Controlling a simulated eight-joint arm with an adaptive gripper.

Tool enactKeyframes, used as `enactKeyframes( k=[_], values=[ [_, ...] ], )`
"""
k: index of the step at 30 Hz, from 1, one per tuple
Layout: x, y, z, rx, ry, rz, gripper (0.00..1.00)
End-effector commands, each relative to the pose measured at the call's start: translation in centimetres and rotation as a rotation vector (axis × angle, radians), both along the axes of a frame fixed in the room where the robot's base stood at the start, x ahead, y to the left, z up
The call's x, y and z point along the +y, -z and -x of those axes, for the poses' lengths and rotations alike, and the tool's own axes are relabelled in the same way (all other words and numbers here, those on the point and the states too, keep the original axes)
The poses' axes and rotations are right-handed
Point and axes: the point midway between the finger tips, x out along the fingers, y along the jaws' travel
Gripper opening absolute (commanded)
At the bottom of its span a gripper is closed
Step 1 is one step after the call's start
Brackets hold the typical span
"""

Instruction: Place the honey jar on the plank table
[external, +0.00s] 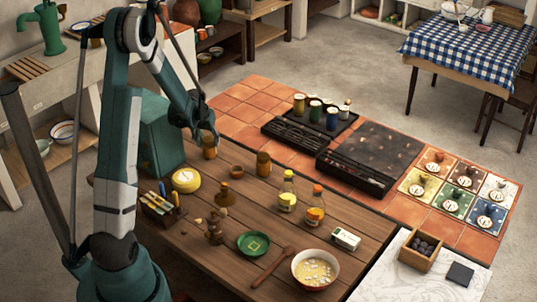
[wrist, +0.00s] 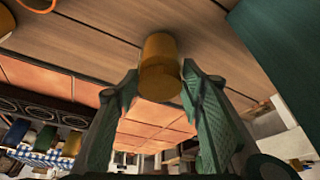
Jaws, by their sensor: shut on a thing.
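An amber jar, which looks like the honey jar (external: 209,152), is at the far left part of the plank table (external: 190,246). My gripper (external: 206,138) is shut on this jar from above. In the wrist view the jar (wrist: 160,66) sits between the two green fingers (wrist: 160,92), over the planks near the table edge. I cannot tell whether its base touches the planks. A second amber jar (external: 263,163) stands on the table to the right of the held one.
A teal box (external: 156,132) is close to my gripper's left. Bare planks show at front left.

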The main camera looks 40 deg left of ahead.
Motion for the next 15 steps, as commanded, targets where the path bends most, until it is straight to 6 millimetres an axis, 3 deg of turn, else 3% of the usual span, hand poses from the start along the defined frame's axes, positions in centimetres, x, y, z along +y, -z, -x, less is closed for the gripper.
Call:
enactKeyframes(
  k=[10, 11, 13, 15],
  values=[
    [0.00, 0.35, 0.00, 0.000, 0.000, 0.000, 0.18],
    [0.00, 0.29, 0.00, 0.000, 0.000, 0.000, 0.43],
    [0.00, 0.25, 0.00, 0.000, 0.000, 0.000, 0.52],
    [0.00, 0.24, 0.00, 0.000, 0.000, 0.000, 0.54]
  ],
)
